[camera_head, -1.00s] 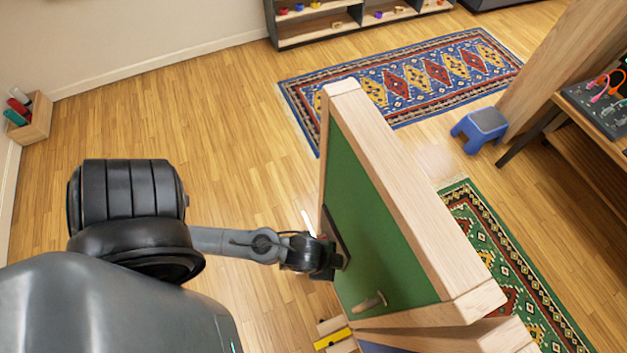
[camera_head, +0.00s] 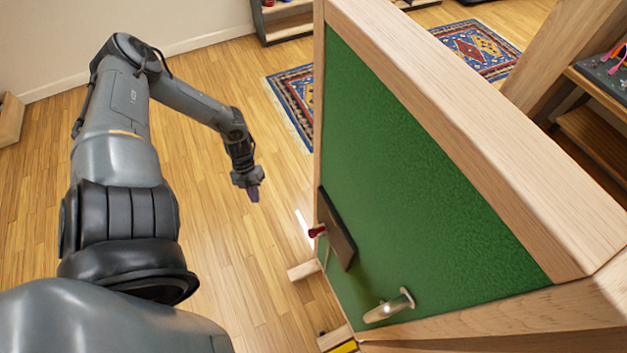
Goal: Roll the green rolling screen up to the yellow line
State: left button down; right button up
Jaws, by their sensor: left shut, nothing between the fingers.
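The green rolling screen (camera_head: 420,165) has a green panel in a light wooden frame and stands close on the right of the view. A metal handle (camera_head: 389,306) is on its lower face, and a dark flat plate (camera_head: 337,230) with a red knob (camera_head: 317,231) is at its left edge. My left gripper (camera_head: 253,191) is shut and empty, pointing down over the floor left of the screen, apart from it. My right gripper is not in view. A bit of yellow (camera_head: 344,347) shows at the bottom edge by the screen's foot; I cannot tell if it is the line.
A patterned blue and red rug (camera_head: 296,100) lies behind the screen. A low shelf (camera_head: 285,27) stands at the back, a wooden box (camera_head: 10,118) at the far left, and a wooden table (camera_head: 597,135) at the right. Wooden floor left of the screen is clear.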

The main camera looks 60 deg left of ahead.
pick_arm(q)
jog(key=w+a+r+m+g+b, duration=0.3)
jog(key=w+a+r+m+b, duration=0.35)
jog(key=w+a+r, duration=0.35)
jog(key=w+d+r+m+g+h+b, duration=0.1)
jog(key=w+d+r+m+b, duration=0.2)
jog(key=w+d+r+b, duration=0.55)
jog(key=d+f+b, duration=0.2)
jog(key=d+f, duration=0.5)
jog(key=d, duration=0.1)
jog(key=shift+b, duration=0.4)
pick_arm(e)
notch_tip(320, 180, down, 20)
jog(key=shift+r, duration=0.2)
pick_arm(q)
jog(key=shift+a, duration=0.1)
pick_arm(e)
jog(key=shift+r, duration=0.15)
